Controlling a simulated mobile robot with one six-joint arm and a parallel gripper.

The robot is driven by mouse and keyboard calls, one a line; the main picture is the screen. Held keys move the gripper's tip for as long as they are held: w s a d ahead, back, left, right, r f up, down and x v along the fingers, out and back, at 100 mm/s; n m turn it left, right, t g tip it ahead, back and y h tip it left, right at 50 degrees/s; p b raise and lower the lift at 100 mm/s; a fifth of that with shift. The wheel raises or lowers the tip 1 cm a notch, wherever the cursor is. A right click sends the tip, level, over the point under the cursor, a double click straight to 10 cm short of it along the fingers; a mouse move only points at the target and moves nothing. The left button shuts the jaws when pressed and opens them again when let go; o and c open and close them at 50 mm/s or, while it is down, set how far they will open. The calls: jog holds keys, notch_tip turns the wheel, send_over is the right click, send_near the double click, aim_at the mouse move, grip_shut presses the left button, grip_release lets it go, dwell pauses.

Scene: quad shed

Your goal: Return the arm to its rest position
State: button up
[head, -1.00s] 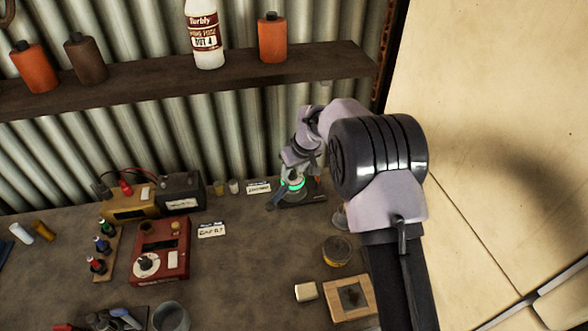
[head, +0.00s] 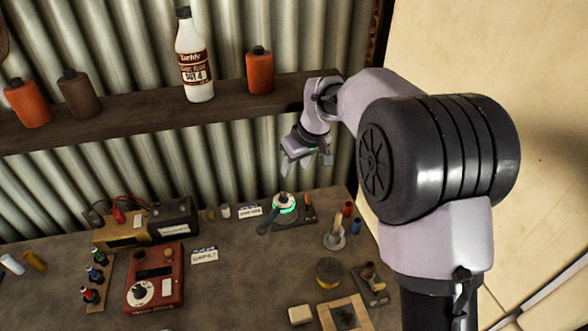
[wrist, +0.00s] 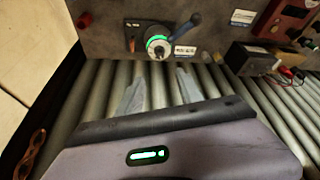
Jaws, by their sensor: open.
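My gripper (head: 307,157) hangs in the air in front of the corrugated wall, just below the right end of the shelf, in the head view. Its two pale fingers (wrist: 158,95) stand apart with nothing between them in the wrist view. My arm is bent at the right of the head view, its large dark joint in the foreground. Below the gripper, apart from it, a small round device with a green glowing ring (head: 284,207) stands on the bench; it also shows in the wrist view (wrist: 158,43).
The shelf (head: 240,104) holds a white bottle (head: 194,62) and several orange or brown bottles, close to the gripper's left. The bench (head: 235,285) carries a red meter (head: 155,278), a battery (head: 173,220), a tin (head: 329,272) and a wooden frame (head: 343,314). A pale panel (head: 475,60) stands at the right.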

dwell(0.3)
jog(key=s+d+r+m+b, duration=0.4)
jog(key=s+d+b, duration=0.1)
jog(key=s, duration=0.5)
jog(key=s+d+f+m+b, duration=0.2)
jog(key=s, duration=0.6)
jog(key=s+d+f+m+t+b, duration=0.1)
jog(key=s+d+f+m+b, duration=0.1)
jog(key=s, duration=0.6)
jog(key=s+d+f+m+t+b, duration=0.1)
jog(key=s+d+f+m+b, duration=0.1)
jog(key=s, duration=0.7)
jog(key=shift+f+m+h+b, duration=0.35)
jog(key=shift+f+m, duration=0.25)
jog(key=shift+m, duration=0.1)
jog(key=shift+s, duration=0.1)
jog(key=shift+c, duration=0.2)
